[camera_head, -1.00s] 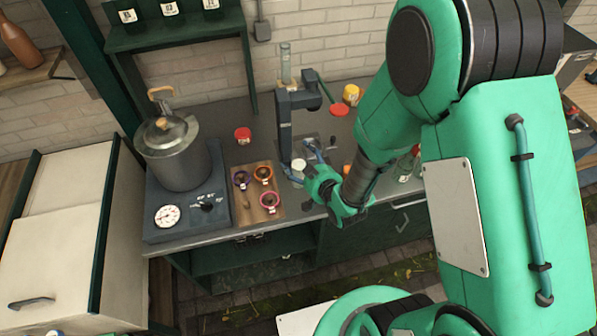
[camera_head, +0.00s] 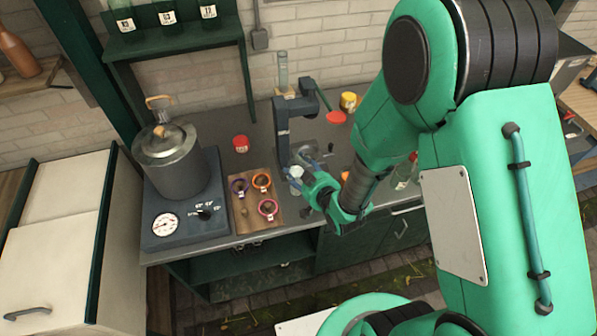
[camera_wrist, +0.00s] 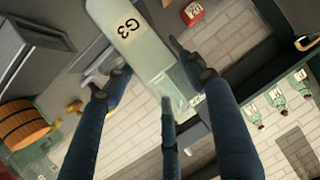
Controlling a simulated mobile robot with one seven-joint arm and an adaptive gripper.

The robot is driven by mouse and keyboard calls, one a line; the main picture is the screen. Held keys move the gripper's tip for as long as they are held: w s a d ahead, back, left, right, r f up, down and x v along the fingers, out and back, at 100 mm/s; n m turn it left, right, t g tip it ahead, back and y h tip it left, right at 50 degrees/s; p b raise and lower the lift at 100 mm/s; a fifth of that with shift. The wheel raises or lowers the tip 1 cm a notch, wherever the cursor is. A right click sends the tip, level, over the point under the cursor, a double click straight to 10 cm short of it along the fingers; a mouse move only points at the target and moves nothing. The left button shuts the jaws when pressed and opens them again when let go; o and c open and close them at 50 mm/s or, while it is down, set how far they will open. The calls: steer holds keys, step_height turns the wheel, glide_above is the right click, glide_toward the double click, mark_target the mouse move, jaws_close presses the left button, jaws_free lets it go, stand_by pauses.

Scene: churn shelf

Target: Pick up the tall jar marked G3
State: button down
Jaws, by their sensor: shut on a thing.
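The tall jar marked G3 (camera_wrist: 135,45) is pale and greenish, with a dark "G3" on its side. In the wrist view it lies between the fingers of my gripper (camera_wrist: 155,80), which is shut on it. The jar looks tilted there, and its upper end is cut off by the frame edge. In the head view my gripper (camera_head: 307,170) is over the counter, just in front of the dark upright stand, with a small pale part of what looks like the jar (camera_head: 295,172) at its fingers. Most of the jar is hidden there.
A dark stand (camera_head: 283,125) rises close behind my gripper. Red (camera_head: 240,143) and yellow (camera_head: 348,101) containers stand farther back. A shelf (camera_head: 170,38) holds labelled jars.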

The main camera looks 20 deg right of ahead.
mark_target(297, 158)
steer(key=shift+r, duration=0.5)
step_height(297, 158, up, 3)
steer(key=shift+f+p, duration=0.1)
steer(key=shift+p, duration=0.3)
steer(key=s+r, duration=0.1)
steer(key=s, duration=1.5)
steer(key=shift+d+p, duration=0.35)
steer(key=shift+d, duration=0.1)
steer(key=shift+w+r, duration=0.1)
